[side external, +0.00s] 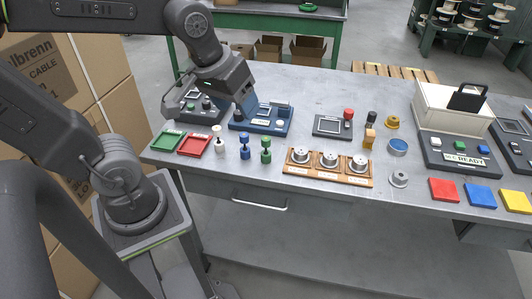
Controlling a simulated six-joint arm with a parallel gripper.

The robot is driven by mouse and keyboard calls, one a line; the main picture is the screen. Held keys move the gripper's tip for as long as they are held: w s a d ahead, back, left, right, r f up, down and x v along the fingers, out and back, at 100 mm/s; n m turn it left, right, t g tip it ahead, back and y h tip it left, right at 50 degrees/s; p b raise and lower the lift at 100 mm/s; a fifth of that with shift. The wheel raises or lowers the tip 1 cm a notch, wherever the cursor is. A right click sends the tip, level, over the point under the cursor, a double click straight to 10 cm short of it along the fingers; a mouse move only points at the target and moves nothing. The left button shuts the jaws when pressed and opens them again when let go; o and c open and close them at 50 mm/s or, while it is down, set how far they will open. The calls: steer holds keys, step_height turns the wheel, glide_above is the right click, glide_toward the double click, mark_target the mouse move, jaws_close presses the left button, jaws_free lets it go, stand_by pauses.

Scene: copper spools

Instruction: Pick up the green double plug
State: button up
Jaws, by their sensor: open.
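The green double plug (266,149) stands upright on the grey table, a dumbbell shape with two knobs. A matching blue double plug (244,146) stands just to its left, and a white one (218,139) farther left. My gripper (212,122) hangs above the table's left part, over the area of a blue device, up and to the left of the green plug. Its jaws are open and empty. It is apart from the plugs.
A green tray (168,140) and a red tray (195,145) lie at the left. A blue device (262,120) stands behind the plugs. A wooden rack (328,174) with several metal spools is to the right. Bare tabletop lies between the green plug and the rack.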

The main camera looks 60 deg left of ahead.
steer(key=w+a+f+n+g, duration=0.2)
steer(key=w+n, duration=0.3)
steer(key=n, duration=0.1)
steer(key=n+g, duration=0.2)
steer(key=n, duration=0.6)
glide_above(266, 148)
step_height(266, 148, down, 6)
steer(key=shift+w+a+f, duration=0.25)
steer(key=shift+w+f, duration=0.05)
steer(key=shift+f, duration=0.05)
step_height(266, 148, down, 8)
steer(key=shift+f, duration=0.1)
steer(key=f, duration=0.5)
steer(key=shift+a, duration=0.3)
steer(key=c, duration=1)
